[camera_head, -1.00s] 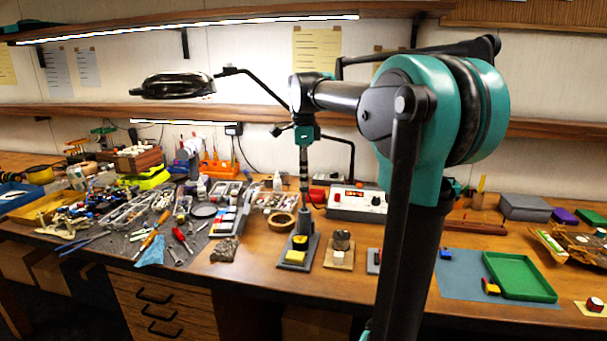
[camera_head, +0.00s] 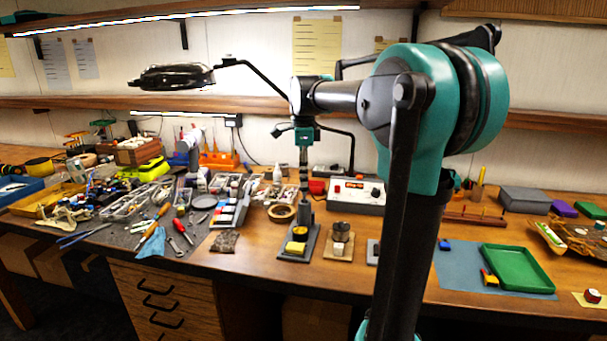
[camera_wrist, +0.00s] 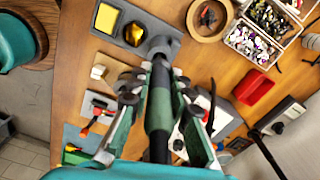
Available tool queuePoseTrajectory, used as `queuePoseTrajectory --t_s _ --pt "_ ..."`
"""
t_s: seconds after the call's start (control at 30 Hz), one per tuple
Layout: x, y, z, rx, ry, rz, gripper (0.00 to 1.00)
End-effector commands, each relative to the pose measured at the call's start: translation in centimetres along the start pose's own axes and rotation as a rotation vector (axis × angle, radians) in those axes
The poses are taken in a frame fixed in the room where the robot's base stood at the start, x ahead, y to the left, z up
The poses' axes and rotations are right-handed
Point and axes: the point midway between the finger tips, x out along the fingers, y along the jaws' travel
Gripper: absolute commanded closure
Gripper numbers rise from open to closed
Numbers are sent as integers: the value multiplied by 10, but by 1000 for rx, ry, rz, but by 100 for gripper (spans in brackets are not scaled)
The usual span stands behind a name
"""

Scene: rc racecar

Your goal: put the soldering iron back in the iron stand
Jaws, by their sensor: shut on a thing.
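The iron stand (camera_head: 298,243) is a grey base with a yellow sponge and an upright holder, near the middle of the bench's front edge. It also shows at the top of the wrist view (camera_wrist: 174,29). My gripper (camera_wrist: 160,82) is shut on the soldering iron (camera_wrist: 158,125), around its dark green handle. In the head view my gripper (camera_head: 304,138) is above the stand, with the iron pointing down at its holder. The iron's far end meets the grey holder in the wrist view. I cannot tell whether it is inside; the tip is hidden.
A tape roll (camera_head: 282,213) lies left of the stand, and a block with a metal cup (camera_head: 340,235) stands close right. The white station box (camera_head: 357,192) is behind. A green tray (camera_head: 517,268) lies at right. Crowded tools fill the left bench.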

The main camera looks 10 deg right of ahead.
Motion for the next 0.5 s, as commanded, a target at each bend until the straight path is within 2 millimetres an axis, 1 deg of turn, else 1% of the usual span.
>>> queuePoseTrajectory --t_s 0.5 --pt "14 0 0 0 0 0 100"
